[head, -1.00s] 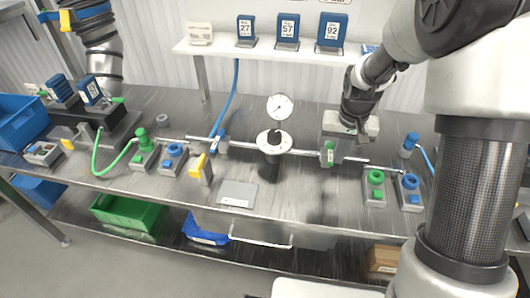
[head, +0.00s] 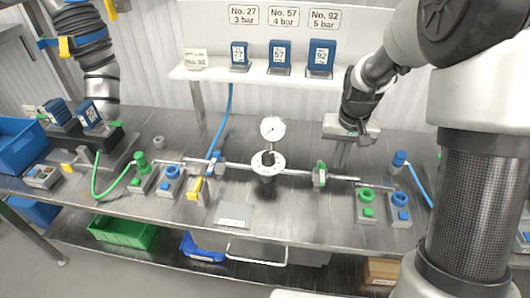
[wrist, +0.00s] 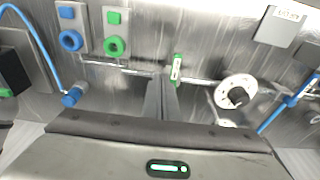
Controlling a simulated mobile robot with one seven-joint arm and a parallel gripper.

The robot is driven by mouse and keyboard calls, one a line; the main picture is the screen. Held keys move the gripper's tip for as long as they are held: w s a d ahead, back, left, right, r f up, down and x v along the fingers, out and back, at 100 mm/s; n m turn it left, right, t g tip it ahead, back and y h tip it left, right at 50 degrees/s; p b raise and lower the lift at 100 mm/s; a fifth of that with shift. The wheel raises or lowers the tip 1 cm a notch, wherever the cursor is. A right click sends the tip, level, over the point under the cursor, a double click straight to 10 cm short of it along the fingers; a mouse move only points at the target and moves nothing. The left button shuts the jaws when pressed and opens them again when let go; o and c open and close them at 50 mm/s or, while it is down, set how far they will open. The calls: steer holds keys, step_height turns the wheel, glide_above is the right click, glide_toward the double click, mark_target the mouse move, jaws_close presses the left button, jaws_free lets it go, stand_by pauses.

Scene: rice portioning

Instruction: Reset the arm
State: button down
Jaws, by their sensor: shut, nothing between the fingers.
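My gripper (head: 338,160) hangs above the back right part of the steel bench (head: 300,215), just behind the pipe and near the green valve handle (head: 320,173). Its fingers (wrist: 160,98) are together and point down, with nothing between them. In the wrist view the green handle (wrist: 176,68) lies just right of the fingertips, and they look apart from it.
A pipe with a pressure gauge (head: 272,128) and round flange (head: 268,163) runs along the bench. Green (head: 366,197) and blue (head: 399,200) knob blocks stand at right. Blue numbered blocks (head: 280,56) stand on the white shelf (head: 210,74) behind. A grey plate (head: 234,215) lies in front.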

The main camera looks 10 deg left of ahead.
steer(key=s+d+r+t, duration=0.2)
steer(key=s+r, duration=0.9)
steer(key=r, duration=0.5)
steer(key=s+r+t+p, duration=0.1)
steer(key=s+r, duration=0.1)
steer(key=s, duration=0.4)
steer(key=s+d+r, duration=0.1)
steer(key=s+r, duration=0.2)
steer(key=s, duration=0.4)
steer(key=shift+s+t+p, duration=0.2)
steer(key=shift+t+p, duration=0.15)
steer(key=shift+t, duration=0.05)
